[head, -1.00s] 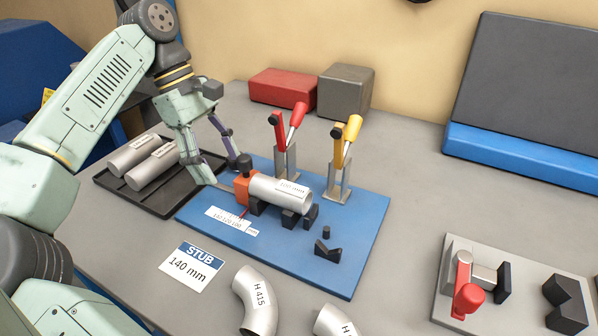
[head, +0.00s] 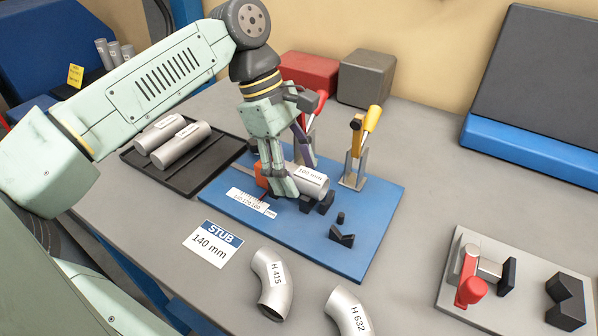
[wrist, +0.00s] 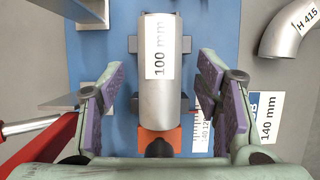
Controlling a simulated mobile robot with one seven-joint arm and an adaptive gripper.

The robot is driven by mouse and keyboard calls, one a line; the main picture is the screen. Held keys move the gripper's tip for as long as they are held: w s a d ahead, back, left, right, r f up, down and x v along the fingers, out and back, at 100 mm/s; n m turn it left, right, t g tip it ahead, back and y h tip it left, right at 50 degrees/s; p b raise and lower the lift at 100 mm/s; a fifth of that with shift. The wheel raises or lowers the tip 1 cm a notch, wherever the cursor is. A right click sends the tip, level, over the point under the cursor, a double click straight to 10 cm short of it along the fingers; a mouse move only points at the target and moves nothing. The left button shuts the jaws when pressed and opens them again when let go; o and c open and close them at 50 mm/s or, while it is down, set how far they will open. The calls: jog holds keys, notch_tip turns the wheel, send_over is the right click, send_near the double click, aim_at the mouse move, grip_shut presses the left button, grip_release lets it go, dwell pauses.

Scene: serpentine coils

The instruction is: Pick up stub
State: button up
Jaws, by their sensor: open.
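The stub, a silver cylinder labelled "100 mm" (head: 313,180), lies on black supports on the blue board (head: 352,255), its left end at the orange stop (head: 262,176). It also shows in the wrist view (wrist: 163,75), lengthwise between the jaws. My gripper (head: 291,178) is open and straddles the stub from above, one finger on each side. In the wrist view a gap shows between each purple pad and the stub. A card reading "STUB 140 mm" (head: 213,244) lies on the table, and a scale strip (head: 250,201) is on the board.
Two more silver tubes (head: 181,145) lie in the black tray (head: 165,175) at left. A red-handled clamp stands behind my gripper, a yellow-handled clamp (head: 358,150) to its right. Silver elbows (head: 270,283) lie in front. A grey fixture (head: 480,285) stands at right.

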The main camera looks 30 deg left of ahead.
jog(key=shift+f, duration=0.25)
jog(key=shift+c, duration=0.5)
grip_shut()
jog(key=shift+r, duration=0.15)
